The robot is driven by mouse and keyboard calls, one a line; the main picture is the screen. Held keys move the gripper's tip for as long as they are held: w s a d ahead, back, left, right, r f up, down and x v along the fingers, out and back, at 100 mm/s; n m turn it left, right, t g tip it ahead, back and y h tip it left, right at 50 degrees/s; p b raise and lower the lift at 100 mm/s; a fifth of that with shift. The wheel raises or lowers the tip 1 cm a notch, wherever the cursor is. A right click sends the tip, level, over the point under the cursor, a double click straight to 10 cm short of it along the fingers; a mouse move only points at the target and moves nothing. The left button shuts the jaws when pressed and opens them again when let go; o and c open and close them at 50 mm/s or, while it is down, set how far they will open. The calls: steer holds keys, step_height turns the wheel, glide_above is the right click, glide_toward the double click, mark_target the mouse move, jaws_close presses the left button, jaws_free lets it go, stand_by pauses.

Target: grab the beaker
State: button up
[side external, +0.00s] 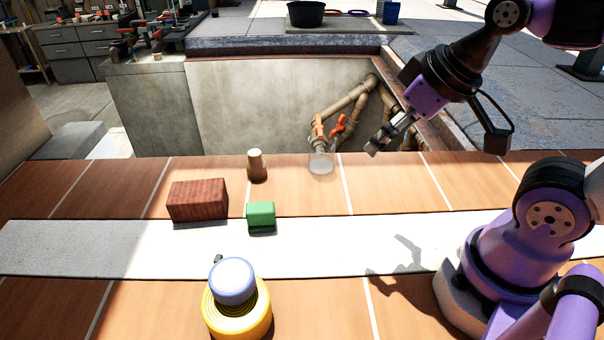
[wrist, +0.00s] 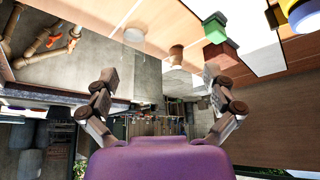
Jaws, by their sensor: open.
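The beaker (side external: 320,164) is a clear, pale glass vessel standing on the orange tiles close to the pit edge in the side view. It shows as a whitish round shape (wrist: 132,36) at the upper left of centre in the wrist view. My gripper (side external: 378,142) is to the right of the beaker and apart from it, its fingers pointing down and left. In the wrist view the two fingers (wrist: 160,76) are spread wide with nothing between them. The beaker lies beyond the fingertips.
A brown cup-shaped piece (side external: 257,166), a dark red brick (side external: 198,201) and a green block (side external: 261,215) stand left of the beaker. Pipes with orange valves (side external: 337,127) rise behind the beaker. Tiles right of it are clear.

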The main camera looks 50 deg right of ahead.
steer(key=shift+o, duration=0.2)
steer(key=n+g+y, duration=0.1)
steer(key=n, duration=0.2)
glide_toward(318, 153)
steer(key=w+d+f, duration=0.2)
steer(key=d, duration=0.1)
steer(key=x, duration=0.4)
steer(key=shift+f, duration=0.25)
steer(key=x, duration=0.5)
steer(key=shift+w+a+f, duration=0.15)
steer(key=shift+a+f, duration=0.1)
steer(key=shift+a, duration=0.15)
steer(key=c, duration=1.2)
